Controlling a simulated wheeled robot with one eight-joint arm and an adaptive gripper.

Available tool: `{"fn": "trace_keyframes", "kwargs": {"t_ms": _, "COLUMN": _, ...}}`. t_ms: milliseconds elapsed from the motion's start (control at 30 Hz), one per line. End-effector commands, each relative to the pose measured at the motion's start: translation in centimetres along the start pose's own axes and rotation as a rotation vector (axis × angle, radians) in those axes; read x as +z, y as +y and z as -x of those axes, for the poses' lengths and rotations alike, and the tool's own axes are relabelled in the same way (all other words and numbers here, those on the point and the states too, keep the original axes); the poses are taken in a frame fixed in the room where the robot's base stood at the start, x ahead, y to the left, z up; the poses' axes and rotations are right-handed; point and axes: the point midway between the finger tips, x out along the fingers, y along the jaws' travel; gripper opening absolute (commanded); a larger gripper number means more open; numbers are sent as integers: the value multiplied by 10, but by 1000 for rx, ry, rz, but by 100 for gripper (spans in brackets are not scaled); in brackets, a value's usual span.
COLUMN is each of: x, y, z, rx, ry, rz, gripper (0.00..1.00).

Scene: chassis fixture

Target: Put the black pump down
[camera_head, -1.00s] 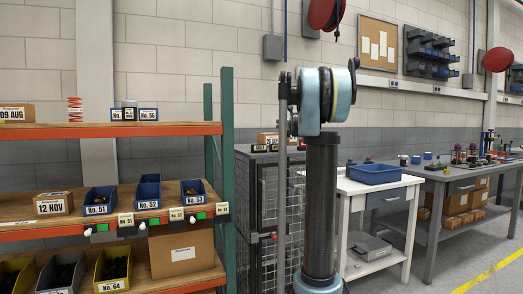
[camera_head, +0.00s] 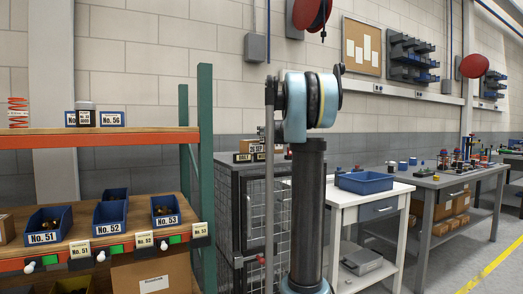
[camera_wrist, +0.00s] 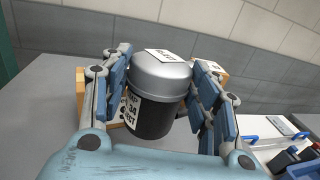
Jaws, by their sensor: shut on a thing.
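The black pump (camera_wrist: 155,115) is a dark cylinder with a silver domed cap and white labels on its top and side. It fills the middle of the wrist view. My gripper (camera_wrist: 161,78) is shut on it, with one blue-padded finger on each side. The pump looks roughly upright over a grey top (camera_wrist: 45,115). I cannot tell whether its base touches that top, because its lower end is partly hidden by my gripper. In the head view my own arm hides the gripper, and the pump cannot be made out.
Cardboard boxes (camera_wrist: 210,68) stand close behind the pump. A dark mesh cabinet (camera_head: 232,205) stands right of the orange-beamed shelf (camera_head: 95,140). A white table (camera_head: 345,197) with a blue bin (camera_head: 364,189) stands further right. A wall is behind.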

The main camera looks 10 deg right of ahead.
Motion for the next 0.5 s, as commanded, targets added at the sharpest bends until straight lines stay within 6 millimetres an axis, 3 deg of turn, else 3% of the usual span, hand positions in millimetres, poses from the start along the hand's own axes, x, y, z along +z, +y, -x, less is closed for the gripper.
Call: {"fn": "trace_keyframes", "kwargs": {"t_ms": 500, "x": -47, "y": 7, "z": -1, "rx": 7, "ry": 0, "rz": 0, "gripper": 0}}
